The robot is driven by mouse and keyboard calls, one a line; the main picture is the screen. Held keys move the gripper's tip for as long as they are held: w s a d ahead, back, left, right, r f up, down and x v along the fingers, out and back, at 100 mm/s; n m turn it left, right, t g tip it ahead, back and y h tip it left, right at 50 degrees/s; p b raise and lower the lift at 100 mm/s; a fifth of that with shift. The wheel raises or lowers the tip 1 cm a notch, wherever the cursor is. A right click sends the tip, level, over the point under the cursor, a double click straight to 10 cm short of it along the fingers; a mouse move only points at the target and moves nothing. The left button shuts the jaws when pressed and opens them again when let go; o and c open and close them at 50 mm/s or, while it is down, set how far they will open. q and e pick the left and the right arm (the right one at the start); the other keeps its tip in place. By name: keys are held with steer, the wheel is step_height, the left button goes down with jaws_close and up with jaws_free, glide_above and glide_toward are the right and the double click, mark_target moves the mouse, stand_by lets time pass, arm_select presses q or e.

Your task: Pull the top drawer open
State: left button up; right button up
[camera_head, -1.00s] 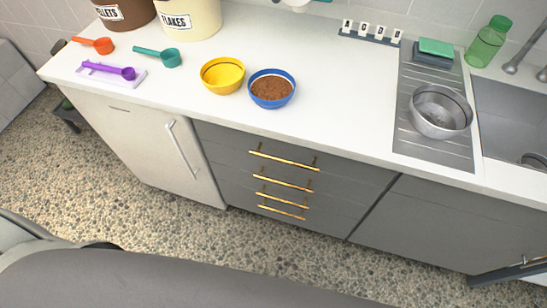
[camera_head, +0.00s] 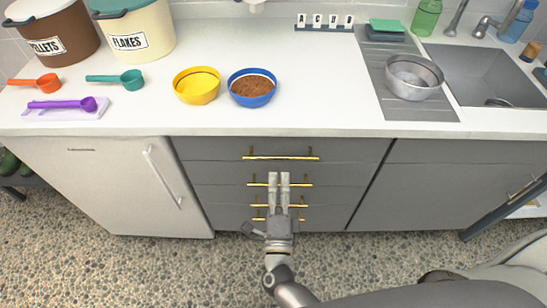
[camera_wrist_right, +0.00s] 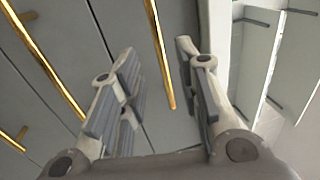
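The top drawer (camera_head: 210,149) is a grey front just under the white counter and looks shut. Its gold bar handle (camera_head: 281,158) runs crosswise. My right gripper (camera_head: 279,176) is in front of the drawers, its fingertips pointing up, a little below the top handle in the head view and overlapping the second handle. In the right wrist view its fingers (camera_wrist_right: 158,68) are apart, and a gold handle (camera_wrist_right: 157,45), seemingly the top one, shows between them. I cannot tell how near it is. Nothing is held. My left gripper is not in view.
Lower drawers with gold handles (camera_head: 308,184) sit below. A white fridge door (camera_head: 110,185) is at the left. On the counter (camera_head: 330,105) stand a yellow bowl (camera_head: 196,88), a blue bowl (camera_head: 252,90) of brown food and a metal bowl (camera_head: 413,80).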

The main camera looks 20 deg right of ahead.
mark_target(278, 157)
steer(key=p+x, duration=0.1)
steer(key=x, duration=0.6)
steer(key=shift+w+r, duration=0.1)
steer(key=shift+w, duration=0.3)
steer(key=shift+c, duration=0.3)
jaws_close()
